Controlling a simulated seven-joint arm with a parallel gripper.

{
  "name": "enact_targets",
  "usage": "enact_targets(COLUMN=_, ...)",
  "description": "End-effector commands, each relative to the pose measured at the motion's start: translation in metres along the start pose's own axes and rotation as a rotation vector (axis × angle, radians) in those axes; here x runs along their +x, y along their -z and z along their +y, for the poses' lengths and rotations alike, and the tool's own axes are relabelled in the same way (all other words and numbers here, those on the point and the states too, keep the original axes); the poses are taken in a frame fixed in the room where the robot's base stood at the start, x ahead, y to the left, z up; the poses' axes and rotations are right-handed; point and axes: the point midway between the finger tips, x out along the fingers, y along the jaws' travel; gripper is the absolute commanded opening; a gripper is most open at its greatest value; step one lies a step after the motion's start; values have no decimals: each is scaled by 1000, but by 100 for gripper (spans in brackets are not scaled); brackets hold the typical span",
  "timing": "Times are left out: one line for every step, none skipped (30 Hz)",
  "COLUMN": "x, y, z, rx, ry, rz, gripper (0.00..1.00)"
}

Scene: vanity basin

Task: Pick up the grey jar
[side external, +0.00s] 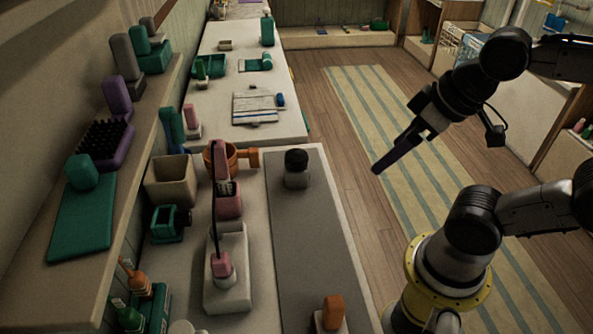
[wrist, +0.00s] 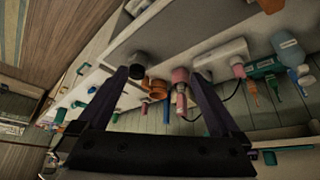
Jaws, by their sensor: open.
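The grey jar (side external: 297,180) with a black lid stands upright on the dark grey mat (side external: 305,230) on the counter, near the mat's far end. In the wrist view the dark-lidded jar (wrist: 138,68) shows just inside the left finger, partly hidden by it. My gripper (side external: 378,168) is in the air to the right of the counter, over the floor, apart from the jar. In the wrist view my gripper (wrist: 161,74) has its two fingers spread wide with nothing held between them.
Left of the mat are an orange mug (side external: 217,160), a pink bottle (side external: 228,200), a pink-topped dispenser on a white tray (side external: 240,296) and a beige box (side external: 172,183). An orange-capped container (side external: 333,312) stands at the mat's near end. The mat's middle is clear.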

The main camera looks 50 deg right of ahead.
Motion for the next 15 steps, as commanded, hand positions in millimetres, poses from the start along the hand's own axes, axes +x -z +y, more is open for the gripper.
enact_targets(x=0, y=0, z=0, rx=-5, ry=0, rz=0, gripper=100)
enact_targets(x=0, y=0, z=0, rx=-13, ry=0, rz=1, gripper=100)
enact_targets(x=0, y=2, z=0, rx=-33, ry=0, rz=8, gripper=100)
enact_targets(x=0, y=5, z=-1, rx=-55, ry=3, rz=23, gripper=100)
enact_targets(x=0, y=10, z=-3, rx=-76, ry=14, rz=47, gripper=100)
enact_targets(x=-2, y=21, z=-10, rx=-101, ry=42, rz=96, gripper=100)
enact_targets(x=-4, y=31, z=-17, rx=-115, ry=69, rz=143, gripper=100)
enact_targets(x=-7, y=43, z=-24, rx=-123, ry=96, rz=194, gripper=100)
enact_targets(x=-11, y=58, z=-32, rx=-126, ry=132, rz=258, gripper=100)
enact_targets(x=-14, y=71, z=-38, rx=-125, ry=156, rz=306, gripper=100)
enact_targets(x=-17, y=84, z=-43, rx=-119, ry=177, rz=349, gripper=100)
enact_targets(x=-20, y=101, z=-48, rx=-106, ry=201, rz=404, gripper=100)
enact_targets(x=-21, y=113, z=-50, rx=-91, ry=215, rz=441, gripper=100)
enact_targets(x=-23, y=125, z=-52, rx=-75, ry=225, rz=477, gripper=100)
enact_targets(x=-24, y=141, z=-53, rx=-48, ry=232, rz=521, gripper=100)
